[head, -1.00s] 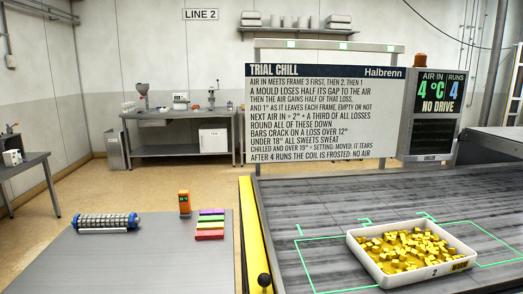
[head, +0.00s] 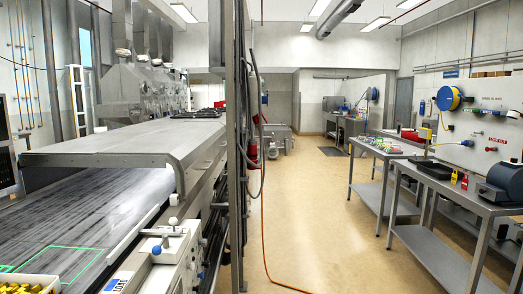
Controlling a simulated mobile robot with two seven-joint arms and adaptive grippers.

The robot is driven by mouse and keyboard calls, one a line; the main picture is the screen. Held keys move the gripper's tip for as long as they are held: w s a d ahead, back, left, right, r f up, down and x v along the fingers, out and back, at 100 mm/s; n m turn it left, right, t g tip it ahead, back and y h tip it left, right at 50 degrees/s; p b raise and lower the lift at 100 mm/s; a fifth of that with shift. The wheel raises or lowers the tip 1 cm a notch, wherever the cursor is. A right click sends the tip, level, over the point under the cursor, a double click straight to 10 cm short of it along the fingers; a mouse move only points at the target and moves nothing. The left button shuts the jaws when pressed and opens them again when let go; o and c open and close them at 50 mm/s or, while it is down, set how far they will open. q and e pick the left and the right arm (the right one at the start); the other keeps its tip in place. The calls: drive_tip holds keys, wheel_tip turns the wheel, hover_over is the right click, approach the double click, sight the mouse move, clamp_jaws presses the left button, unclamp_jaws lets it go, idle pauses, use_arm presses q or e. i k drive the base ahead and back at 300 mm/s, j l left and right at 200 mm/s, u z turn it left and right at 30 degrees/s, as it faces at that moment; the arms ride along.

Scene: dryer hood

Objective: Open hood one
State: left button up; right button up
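A long flat grey metal cover (head: 125,142) lies over the conveyor line at the left of the head view. Its near end stands above the belt (head: 75,215), with a dark gap between. Sloped steel extraction hoods (head: 120,85) rise behind it. No label marks which of these is hood one. Neither of my grippers is in view.
Yellow sweets (head: 28,287) in a tray show at the bottom left corner, by green outlines on the belt. A white box with a blue ball-ended lever (head: 165,243) sits at the belt's side. A tall post (head: 240,150) stands mid-view. An orange hose (head: 264,230) crosses open floor; benches (head: 440,185) stand right.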

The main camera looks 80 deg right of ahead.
sight(195, 146)
drive_tip(key=z, duration=2.45)
drive_tip(key=i+l+z, duration=0.4)
drive_tip(key=i+l, duration=0.3)
drive_tip(key=i+l+z, duration=0.4)
drive_tip(key=i+l, duration=0.2)
drive_tip(key=i, duration=0.15)
drive_tip(key=i+u, duration=0.2)
drive_tip(key=i, duration=0.65)
drive_tip(key=i+u, duration=0.25)
drive_tip(key=i, duration=0.6)
drive_tip(key=i+z, duration=0.15)
drive_tip(key=i, duration=1.55)
